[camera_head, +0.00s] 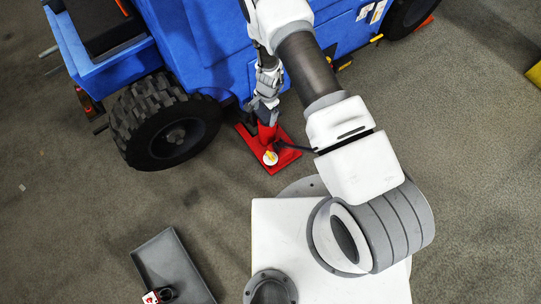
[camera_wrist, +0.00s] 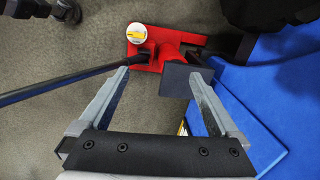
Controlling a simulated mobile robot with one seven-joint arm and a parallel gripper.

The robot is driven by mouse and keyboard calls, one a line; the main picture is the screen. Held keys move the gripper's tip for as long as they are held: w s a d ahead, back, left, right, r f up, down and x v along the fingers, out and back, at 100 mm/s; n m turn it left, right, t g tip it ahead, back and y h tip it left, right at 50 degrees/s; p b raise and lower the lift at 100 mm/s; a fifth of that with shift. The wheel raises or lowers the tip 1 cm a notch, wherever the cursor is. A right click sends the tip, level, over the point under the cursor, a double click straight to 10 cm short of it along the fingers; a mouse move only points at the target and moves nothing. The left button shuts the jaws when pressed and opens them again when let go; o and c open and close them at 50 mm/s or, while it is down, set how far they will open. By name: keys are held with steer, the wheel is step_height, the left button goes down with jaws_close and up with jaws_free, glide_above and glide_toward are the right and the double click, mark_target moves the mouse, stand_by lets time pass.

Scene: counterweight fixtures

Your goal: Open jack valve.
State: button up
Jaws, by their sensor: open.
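A red jack (camera_head: 284,153) lies on the floor beside the blue vehicle, right of its front wheel. Its valve (camera_head: 271,158) is a white round disc with a yellow bar across it, near the front end of the jack. In the wrist view the valve (camera_wrist: 137,32) is at the top, beyond my fingertips, and the jack's red body (camera_wrist: 172,50) lies beside it. A dark lever (camera_wrist: 60,85) runs from the jack to the left. My gripper (camera_wrist: 158,76) is open, with a dark square plate (camera_wrist: 186,82) by its right finger. It appears apart from the valve. In the head view my gripper (camera_head: 266,108) hangs above the jack.
The blue vehicle (camera_head: 215,45) stands close behind my gripper, with a large black wheel (camera_head: 167,122) left of the jack. A grey tray (camera_head: 168,255) with a small red and white item lies at lower left. Carpet is clear left and right.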

steer(key=m+h+b, duration=0.1)
glide_above(270, 155)
step_height(270, 155, down, 11)
steer(key=shift+g, duration=0.3)
step_height(270, 155, down, 17)
steer(key=b, duration=0.7)
steer(key=shift+d+r, duration=0.1)
steer(key=c, duration=1.4)
steer(key=shift+o, duration=0.2)
